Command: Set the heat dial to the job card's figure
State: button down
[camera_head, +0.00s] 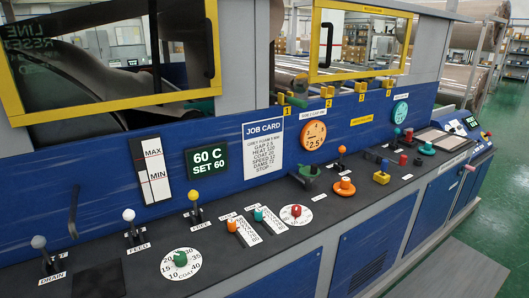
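The white job card (263,149) is fixed upright on the blue panel. Its heat line appears to read 120; the small print is hard to read. A dark display (207,161) beside it shows "60 C" and "SET 60". A white round dial with a red knob (296,211) sits on the black console top, right of centre; its label is too small to read, so I cannot tell if it is the heat dial. Another white dial with a green knob (180,259) at the front left seems marked COAT. My gripper is not in view.
Levers with white, grey and yellow knobs (193,196) stand on the left of the console (230,262). Two slider scales (247,231) lie left of the red-knobbed dial. An orange knob (344,187) and more controls are farther right. Green floor (489,205) is clear at right.

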aim_at(296, 209)
jog(key=i+l+u, duration=0.1)
jog(key=i, duration=0.25)
jog(key=i+l, duration=0.2)
jog(key=i, duration=0.15)
jog(key=i+l+u, duration=0.15)
jog(key=i, duration=0.25)
